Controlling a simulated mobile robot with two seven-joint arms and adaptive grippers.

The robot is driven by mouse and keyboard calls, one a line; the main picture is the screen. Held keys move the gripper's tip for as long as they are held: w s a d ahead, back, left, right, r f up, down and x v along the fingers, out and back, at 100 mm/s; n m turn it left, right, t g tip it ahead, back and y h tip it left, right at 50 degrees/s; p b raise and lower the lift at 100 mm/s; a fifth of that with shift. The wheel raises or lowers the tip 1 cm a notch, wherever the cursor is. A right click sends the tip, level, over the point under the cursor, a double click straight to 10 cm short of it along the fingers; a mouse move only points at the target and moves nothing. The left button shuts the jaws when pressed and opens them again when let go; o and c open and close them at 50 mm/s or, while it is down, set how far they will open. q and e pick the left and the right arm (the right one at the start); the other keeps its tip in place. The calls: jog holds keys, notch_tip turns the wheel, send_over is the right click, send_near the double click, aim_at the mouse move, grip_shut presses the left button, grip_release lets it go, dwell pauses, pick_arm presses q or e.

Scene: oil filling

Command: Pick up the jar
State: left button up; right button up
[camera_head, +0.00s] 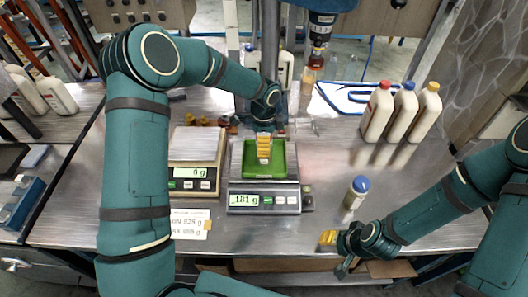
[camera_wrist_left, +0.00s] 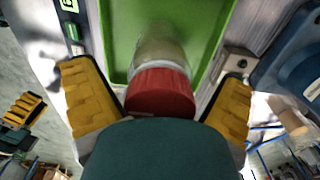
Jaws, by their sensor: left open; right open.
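A jar with a red lid (camera_wrist_left: 160,92) stands in the green tray (camera_wrist_left: 117,30), between the fingers of my left gripper (camera_wrist_left: 160,105) in the left wrist view. The fingers are open on either side of the lid, and I see no clear grip. In the head view my left gripper (camera_head: 264,150) points down over the green tray (camera_head: 283,160) and mostly hides this jar. A second jar with a blue lid (camera_head: 355,193) stands on the table to the right. My right gripper (camera_head: 335,247) is open and empty at the table's front edge, below that jar.
The tray sits on a scale (camera_head: 264,200) reading about 181 g. Another scale (camera_head: 193,180) stands to its left, with a paper label (camera_head: 190,224) in front. Several white bottles (camera_head: 402,112) stand at back right.

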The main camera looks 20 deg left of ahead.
pick_arm(q)
jog(key=shift+c, duration=0.2)
jog(key=c, duration=1.4)
